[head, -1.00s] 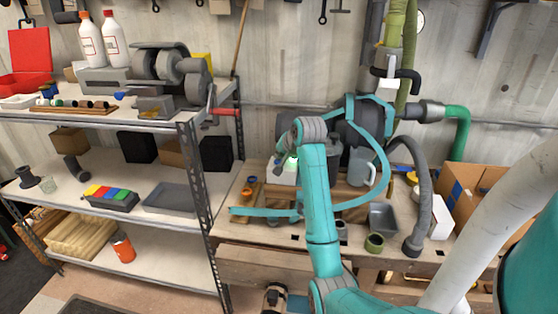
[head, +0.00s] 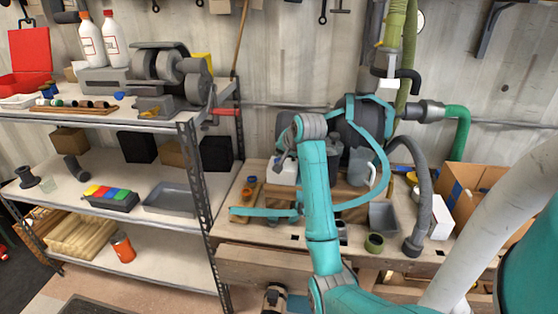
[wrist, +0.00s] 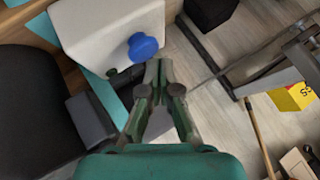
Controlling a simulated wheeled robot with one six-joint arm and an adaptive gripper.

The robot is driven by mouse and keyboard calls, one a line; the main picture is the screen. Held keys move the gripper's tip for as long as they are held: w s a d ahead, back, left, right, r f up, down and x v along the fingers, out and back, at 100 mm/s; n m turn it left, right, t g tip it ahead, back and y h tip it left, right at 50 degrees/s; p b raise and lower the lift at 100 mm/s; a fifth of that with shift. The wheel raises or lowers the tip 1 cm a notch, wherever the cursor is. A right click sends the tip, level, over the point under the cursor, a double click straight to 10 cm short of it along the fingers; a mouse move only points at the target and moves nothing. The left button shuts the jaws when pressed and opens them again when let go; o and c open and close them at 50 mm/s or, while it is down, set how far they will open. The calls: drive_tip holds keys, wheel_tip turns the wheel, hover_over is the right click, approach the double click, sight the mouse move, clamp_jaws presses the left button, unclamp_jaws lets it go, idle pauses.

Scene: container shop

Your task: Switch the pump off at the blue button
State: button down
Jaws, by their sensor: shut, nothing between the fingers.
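A white box (wrist: 105,35) fills the upper left of the wrist view, with a round blue button (wrist: 145,46) on its face. A small dark green knob (wrist: 112,72) shows at the box's lower edge. My gripper (wrist: 158,70) is shut and empty. Its tips appear just below and right of the blue button in the wrist view; I cannot tell whether they touch the box. In the head view the white box (head: 286,174) stands on the bench behind my arm, and the blue button cannot be made out there.
A clear jug (head: 362,170), a grey hose (head: 424,190) and a grey bin (head: 383,216) are right of my arm. A metal shelf (head: 190,150) stands to the left.

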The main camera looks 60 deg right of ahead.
drive_tip(key=shift+r, duration=0.1)
drive_tip(key=shift+r, duration=2.9)
